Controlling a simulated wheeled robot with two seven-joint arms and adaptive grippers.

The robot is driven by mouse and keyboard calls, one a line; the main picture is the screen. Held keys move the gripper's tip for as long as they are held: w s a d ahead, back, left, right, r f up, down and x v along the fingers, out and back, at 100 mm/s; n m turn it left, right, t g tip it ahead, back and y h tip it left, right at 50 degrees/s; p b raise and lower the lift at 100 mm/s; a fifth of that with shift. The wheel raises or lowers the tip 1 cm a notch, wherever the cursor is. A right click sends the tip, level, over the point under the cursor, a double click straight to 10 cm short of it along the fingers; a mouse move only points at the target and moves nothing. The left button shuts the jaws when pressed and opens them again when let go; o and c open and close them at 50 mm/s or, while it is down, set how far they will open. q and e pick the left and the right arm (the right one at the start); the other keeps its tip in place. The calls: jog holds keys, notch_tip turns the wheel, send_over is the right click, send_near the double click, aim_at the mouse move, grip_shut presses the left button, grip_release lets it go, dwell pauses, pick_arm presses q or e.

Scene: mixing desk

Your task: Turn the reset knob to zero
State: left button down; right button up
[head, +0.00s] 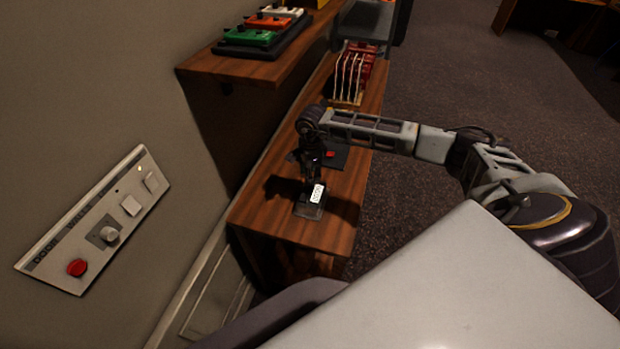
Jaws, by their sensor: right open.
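A pale wall panel (55,250) on the left carries a grey round knob (110,234), a red round button (77,267) and two pale square switches. A small dark device (309,210) with a white marked label stands near the front end of the wooden desk (290,228). My right gripper (311,179) points down just above or at this device, far from the wall panel. It is open, but its fingertips blend into the dark device, and I cannot tell whether they touch it. I cannot tell which knob is the reset knob. My left gripper is out of view.
A raised wooden shelf (235,68) holds green, orange and white pedal-like boxes on a dark board. A rack (349,76) with red and cream items stands farther back on the desk. A flat dark piece with a red spot (330,154) is beside my right wrist. Carpet lies to the right.

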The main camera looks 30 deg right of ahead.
jog(key=shift+f+p, duration=0.3)
jog(key=shift+f, duration=1.55)
jog(key=shift+c, duration=0.5)
grip_shut()
